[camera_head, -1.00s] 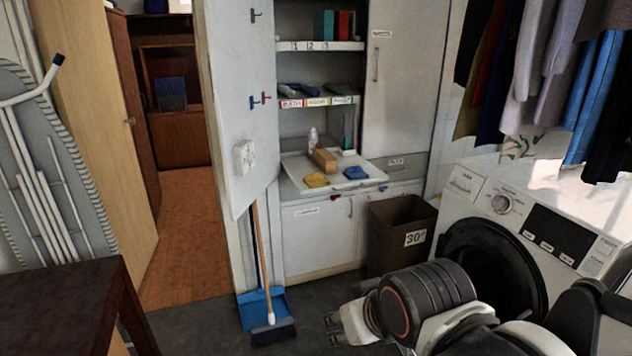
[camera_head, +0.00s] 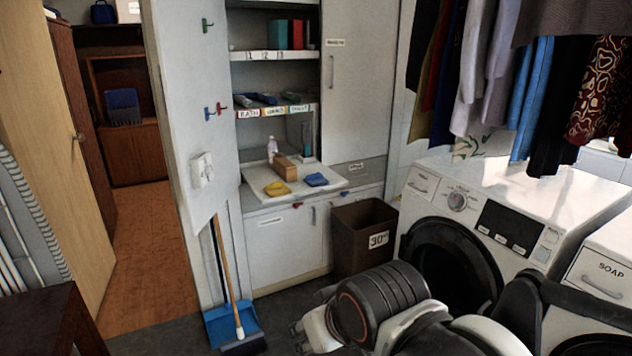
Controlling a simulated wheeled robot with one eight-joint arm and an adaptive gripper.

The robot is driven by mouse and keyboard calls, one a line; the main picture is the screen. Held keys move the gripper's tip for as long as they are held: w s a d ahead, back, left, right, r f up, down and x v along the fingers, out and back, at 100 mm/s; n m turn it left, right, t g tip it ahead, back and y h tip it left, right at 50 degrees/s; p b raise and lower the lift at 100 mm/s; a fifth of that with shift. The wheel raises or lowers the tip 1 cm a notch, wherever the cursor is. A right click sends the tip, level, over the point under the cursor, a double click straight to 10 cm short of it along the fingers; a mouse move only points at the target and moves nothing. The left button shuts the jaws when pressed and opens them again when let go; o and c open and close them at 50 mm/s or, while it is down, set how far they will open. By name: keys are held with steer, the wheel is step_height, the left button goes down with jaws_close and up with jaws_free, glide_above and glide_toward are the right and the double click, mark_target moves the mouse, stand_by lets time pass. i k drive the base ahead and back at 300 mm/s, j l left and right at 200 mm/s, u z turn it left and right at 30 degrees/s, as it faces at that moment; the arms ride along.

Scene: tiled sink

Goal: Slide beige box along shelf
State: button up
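The beige box (camera_head: 285,168) is a small tan block. It lies on the white pull-out shelf (camera_head: 322,187) of the open cabinet, between a white bottle (camera_head: 272,151) and the cabinet's right inner wall. My gripper (camera_head: 299,337) is low in the picture, in front of the cabinet and well below the shelf. Its two fingertips look apart with nothing between them. It does not touch the box.
A yellow cloth (camera_head: 277,189) and a blue cloth (camera_head: 316,180) lie at the shelf's front. The open cabinet door (camera_head: 190,110) stands to the left, above a broom and blue dustpan (camera_head: 233,320). A brown bin (camera_head: 363,235) and a washing machine (camera_head: 470,215) stand to the right.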

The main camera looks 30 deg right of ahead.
mark_target(290, 175)
steer(key=i+l, duration=0.25)
steer(key=i, duration=0.25)
steer(key=i+l, duration=0.25)
steer(key=i, duration=0.2)
steer(key=i+l, duration=0.2)
steer(key=i, duration=0.3)
steer(key=i+l, duration=0.25)
steer(key=i, duration=0.25)
steer(key=i+l, duration=0.25)
steer(key=i, duration=0.25)
steer(key=i+l, duration=0.25)
steer(key=i, duration=0.2)
